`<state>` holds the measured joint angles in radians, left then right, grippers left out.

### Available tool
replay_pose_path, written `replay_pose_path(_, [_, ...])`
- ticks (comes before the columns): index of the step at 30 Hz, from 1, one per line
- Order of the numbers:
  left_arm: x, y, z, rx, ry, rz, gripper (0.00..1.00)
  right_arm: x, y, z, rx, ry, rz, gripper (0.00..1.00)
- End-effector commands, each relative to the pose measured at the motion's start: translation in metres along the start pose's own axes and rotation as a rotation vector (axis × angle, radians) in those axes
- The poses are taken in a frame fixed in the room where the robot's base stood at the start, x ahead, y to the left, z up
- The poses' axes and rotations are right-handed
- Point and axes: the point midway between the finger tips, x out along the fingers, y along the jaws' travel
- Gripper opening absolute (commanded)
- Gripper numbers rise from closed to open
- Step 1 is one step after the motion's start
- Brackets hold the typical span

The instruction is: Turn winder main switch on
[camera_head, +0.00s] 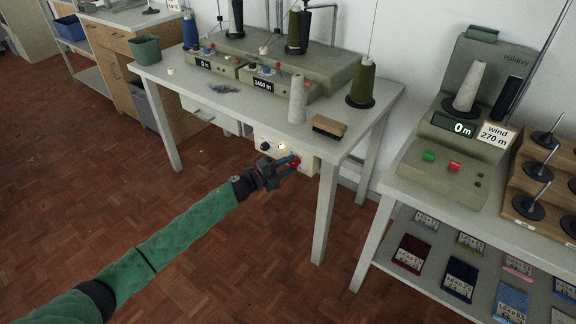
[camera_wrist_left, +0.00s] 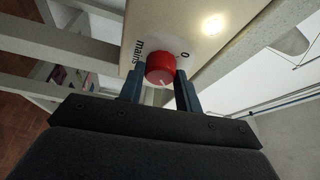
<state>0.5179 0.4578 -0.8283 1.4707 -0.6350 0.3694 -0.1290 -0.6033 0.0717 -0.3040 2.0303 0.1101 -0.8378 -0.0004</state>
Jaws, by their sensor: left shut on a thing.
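The winder's main switch is a red rotary knob (camera_wrist_left: 160,68) on a cream panel (camera_wrist_left: 175,25) under the table top. In the left wrist view the panel reads "mains" and "0" beside the knob, and a white mark shows on the knob's face. My left gripper (camera_head: 291,163) is shut on the red knob, with one finger on each side. The knob also shows in the head view (camera_head: 295,160) at the gripper's tips. A lit lamp (camera_head: 282,147) glows on the panel next to a black knob (camera_head: 265,146). My right gripper is not in view.
The winder table (camera_head: 225,103) carries the winder (camera_head: 300,65), thread cones, a brush (camera_head: 329,127) and a grey fluff clump. Its front leg (camera_head: 325,210) stands right of my gripper. A second table (camera_head: 405,175) at right holds a Haldrey machine (camera_head: 440,165). Floor in front is clear.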

Motion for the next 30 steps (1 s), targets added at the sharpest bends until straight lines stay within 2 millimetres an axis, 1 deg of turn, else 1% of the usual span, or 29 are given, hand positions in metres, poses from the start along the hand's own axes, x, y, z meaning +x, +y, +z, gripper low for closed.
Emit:
replay_pose_path(4, [0.0,0.001,-0.001,0.0,0.001,0.001,0.11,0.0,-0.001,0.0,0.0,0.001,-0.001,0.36])
replay_pose_path(5, [0.0,0.001,-0.001,0.0,0.001,0.001,0.38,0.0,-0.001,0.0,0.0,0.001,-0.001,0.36])
replay_pose_path(6, [0.0,0.001,-0.001,0.0,0.001,0.001,0.46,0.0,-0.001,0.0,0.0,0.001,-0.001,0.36])
replay_pose_path(8, [0.0,0.001,-0.001,0.0,0.001,0.001,0.56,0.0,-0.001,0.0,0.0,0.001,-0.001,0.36])
replay_pose_path(16, [-0.001,0.001,0.0,-0.001,0.0,0.0,0.56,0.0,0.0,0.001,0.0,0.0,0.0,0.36])
replay_pose_path(19, [-0.006,0.001,0.0,0.0,-0.001,0.001,0.56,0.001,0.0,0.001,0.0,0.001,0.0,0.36])
replay_pose_path(23, [-0.022,0.002,0.001,0.0,-0.001,0.002,0.56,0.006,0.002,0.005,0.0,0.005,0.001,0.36])
replay_pose_path(30, [-0.059,0.003,0.0,-0.001,0.0,0.002,0.56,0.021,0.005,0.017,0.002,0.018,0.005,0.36])
